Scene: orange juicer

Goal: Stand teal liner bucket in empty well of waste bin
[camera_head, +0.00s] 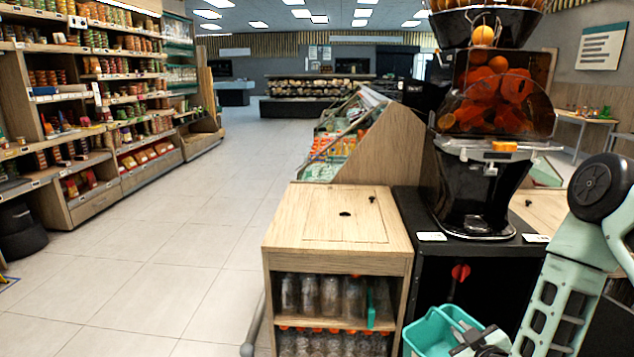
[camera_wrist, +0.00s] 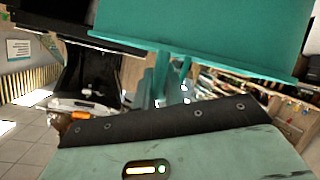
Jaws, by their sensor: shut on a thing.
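The teal liner bucket (camera_head: 425,335) is at the bottom of the head view, right of centre, in front of the black stand. Its open top and rim show; its lower part is cut off by the frame edge. My gripper (camera_head: 466,334) is shut on the bucket at its right side. In the wrist view the bucket (camera_wrist: 200,28) fills the top, close to the camera and slightly tilted in the picture. The exact grip is hard to see there. I cannot make out the waste bin's empty well in either view.
A black stand (camera_head: 420,275) with a red knob (camera_head: 460,272) carries the orange juicer (camera_head: 490,150). To its left is a wooden cabinet (camera_head: 340,215) holding bottles. A dark round container (camera_head: 20,232) stands far left. The tiled floor (camera_head: 180,260) on the left is clear.

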